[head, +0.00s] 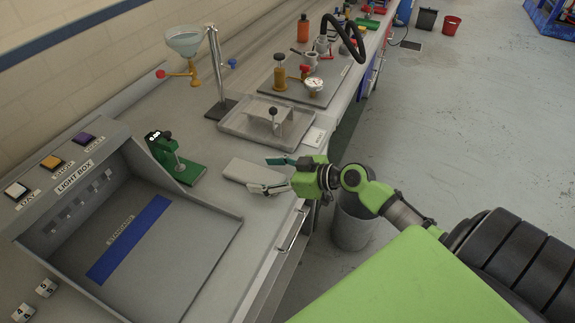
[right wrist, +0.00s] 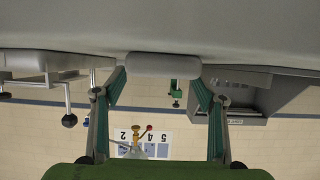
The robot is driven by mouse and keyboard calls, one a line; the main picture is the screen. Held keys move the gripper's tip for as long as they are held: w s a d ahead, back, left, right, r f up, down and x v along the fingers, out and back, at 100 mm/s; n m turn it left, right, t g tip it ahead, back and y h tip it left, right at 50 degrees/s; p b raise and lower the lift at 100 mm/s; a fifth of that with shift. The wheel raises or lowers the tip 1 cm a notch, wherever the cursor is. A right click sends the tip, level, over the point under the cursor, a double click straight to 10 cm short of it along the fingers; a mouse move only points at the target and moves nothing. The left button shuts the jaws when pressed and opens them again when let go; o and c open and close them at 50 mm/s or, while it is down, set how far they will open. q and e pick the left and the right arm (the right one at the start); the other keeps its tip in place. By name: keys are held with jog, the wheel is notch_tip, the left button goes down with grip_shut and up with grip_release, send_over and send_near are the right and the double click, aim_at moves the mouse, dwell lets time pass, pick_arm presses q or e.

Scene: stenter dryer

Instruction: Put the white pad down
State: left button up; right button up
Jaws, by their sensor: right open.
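The white pad (head: 246,170) lies flat on the grey bench top, right of the green gauge stand. My right gripper (head: 262,174) is open at the pad's right end, with one finger on the far side and one on the near side. In the right wrist view, which is upside down, the pad (right wrist: 164,66) shows as a pale block against the bench surface, between the spread fingers (right wrist: 158,82). I cannot tell whether either finger touches it. My left gripper is not in view.
The light box (head: 165,250) stands to the left, with the green gauge stand (head: 178,160) beside it. A metal tray (head: 245,128) with a black-knobbed fixture lies behind the pad. A grey bin (head: 352,225) stands on the floor beside the bench. Bare bench lies in front of the pad.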

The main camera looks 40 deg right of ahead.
jog(key=b+v, duration=0.2)
jog(key=v, duration=0.6)
jog(key=shift+s+d, duration=0.15)
jog(key=shift+s, duration=0.1)
jog(key=shift+o, duration=0.6)
jog(key=shift+s+d+r, duration=0.25)
jog(key=shift+s+r, duration=0.05)
jog(key=shift+s, duration=0.15)
jog(key=shift+a+r, duration=0.2)
jog(key=shift+r, duration=0.05)
jog(key=w+a+r+n+g+y+p, duration=0.1)
jog(key=w+a+r+n+g+p, duration=0.2)
jog(key=a, duration=0.5)
jog(key=m+g+h, duration=0.1)
jog(key=m+h, duration=0.2)
send_near(258, 173)
jog(key=p+x, duration=0.1)
jog(key=x, duration=0.3)
jog(key=shift+a, duration=0.15)
jog(key=shift+w+a+f+p, duration=0.2)
jog(key=shift+w+a+p, duration=0.1)
jog(key=shift+p, duration=0.15)
jog(key=p+x, duration=0.1)
jog(key=x, duration=0.2)
jog(key=shift+w+a+f, duration=0.15)
jog(key=shift+w+a, duration=0.1)
jog(key=shift+w, duration=0.05)
jog(key=shift+w+a+f, duration=0.1)
jog(key=shift+w+f, duration=0.05)
jog(key=shift+f, duration=0.15)
